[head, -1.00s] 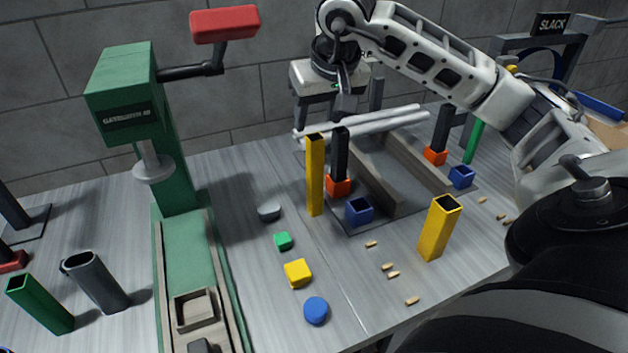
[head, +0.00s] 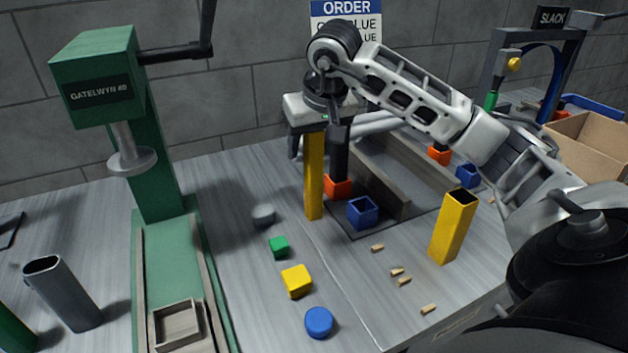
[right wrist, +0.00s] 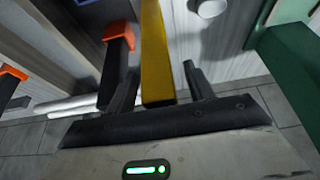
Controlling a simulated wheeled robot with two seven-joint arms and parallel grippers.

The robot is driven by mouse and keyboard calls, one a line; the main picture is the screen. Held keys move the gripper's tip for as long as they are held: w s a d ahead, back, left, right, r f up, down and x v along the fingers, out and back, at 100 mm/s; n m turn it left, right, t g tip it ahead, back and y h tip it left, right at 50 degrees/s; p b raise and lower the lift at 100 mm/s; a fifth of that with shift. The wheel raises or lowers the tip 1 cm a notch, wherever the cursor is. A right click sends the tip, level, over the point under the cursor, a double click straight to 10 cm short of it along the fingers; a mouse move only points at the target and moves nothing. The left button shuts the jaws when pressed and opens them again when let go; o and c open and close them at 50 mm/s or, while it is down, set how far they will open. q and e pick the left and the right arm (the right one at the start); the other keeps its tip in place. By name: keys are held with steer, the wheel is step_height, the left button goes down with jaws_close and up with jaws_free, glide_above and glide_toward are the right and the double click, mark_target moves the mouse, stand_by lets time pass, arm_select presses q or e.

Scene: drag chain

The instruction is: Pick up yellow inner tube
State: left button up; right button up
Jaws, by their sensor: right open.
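A tall narrow yellow tube (head: 313,178), the slimmer of two, stands upright on the table in the head view. My right gripper (head: 317,138) is at its upper end and hides its top. In the right wrist view the yellow tube (right wrist: 157,55) lies between the two spread fingers of the right gripper (right wrist: 160,80), with gaps visible on both sides. A wider, hollow yellow tube (head: 454,228) stands to the right in the head view. My left gripper is not in view.
A black post in an orange block (head: 338,187) stands close beside the narrow tube. A blue open block (head: 362,213) is in front of it. A green press (head: 155,130) stands left. Small blocks and pegs (head: 397,271) lie in front.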

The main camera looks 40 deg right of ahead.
jaws_close()
steer(key=shift+r, duration=0.1)
